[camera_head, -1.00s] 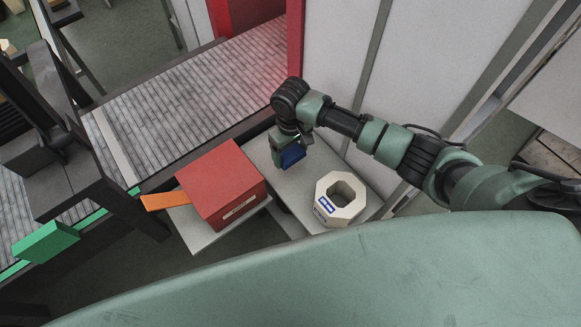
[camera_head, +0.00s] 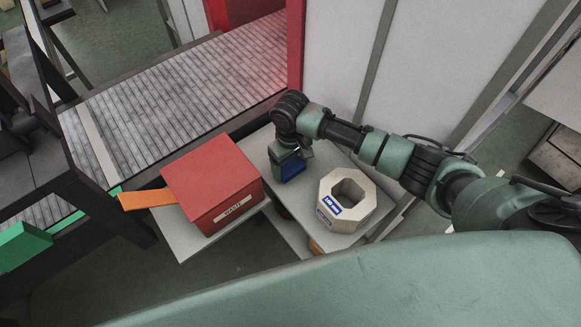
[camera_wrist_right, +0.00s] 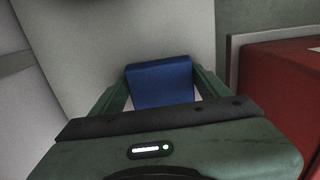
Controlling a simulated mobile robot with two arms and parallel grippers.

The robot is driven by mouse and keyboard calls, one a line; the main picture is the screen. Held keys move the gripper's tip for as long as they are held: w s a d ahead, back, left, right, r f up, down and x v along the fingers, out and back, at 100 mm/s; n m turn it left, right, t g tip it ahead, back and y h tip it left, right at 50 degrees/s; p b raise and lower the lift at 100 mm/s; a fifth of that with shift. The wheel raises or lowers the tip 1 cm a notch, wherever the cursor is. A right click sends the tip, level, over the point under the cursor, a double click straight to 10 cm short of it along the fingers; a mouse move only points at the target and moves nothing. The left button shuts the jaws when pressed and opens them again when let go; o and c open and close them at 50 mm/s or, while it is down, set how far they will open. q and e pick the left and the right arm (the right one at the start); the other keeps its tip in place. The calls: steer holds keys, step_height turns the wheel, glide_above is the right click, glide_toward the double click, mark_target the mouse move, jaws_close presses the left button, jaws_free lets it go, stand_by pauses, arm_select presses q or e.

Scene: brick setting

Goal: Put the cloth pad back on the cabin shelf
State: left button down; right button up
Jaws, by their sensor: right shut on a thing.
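The cloth pad (camera_head: 291,168) is dark blue. My right gripper (camera_head: 287,158) is shut on it, pointing down over the light grey shelf surface (camera_head: 303,236), between a red box and a pale octagonal block. In the right wrist view the blue pad (camera_wrist_right: 160,84) sits between the two fingers, with a pale surface behind it. I cannot tell whether the pad touches the shelf. My left gripper is not in view.
The red box (camera_head: 214,181) with a label stands left of the pad, with an orange strip (camera_head: 146,199) sticking out from it. The pale octagonal block (camera_head: 361,212) with a central hole stands to the right. A white wall panel (camera_head: 345,60) rises behind.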

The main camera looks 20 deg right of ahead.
mark_target(290, 167)
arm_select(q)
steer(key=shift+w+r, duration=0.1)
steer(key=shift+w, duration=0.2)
arm_select(e)
steer(key=o, duration=1.3)
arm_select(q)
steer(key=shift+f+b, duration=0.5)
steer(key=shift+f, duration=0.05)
arm_select(e)
step_height(290, 167, up, 12)
steer(key=shift+r, duration=0.15)
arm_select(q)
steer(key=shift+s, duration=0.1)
arm_select(e)
steer(key=shift+s+a, duration=0.1)
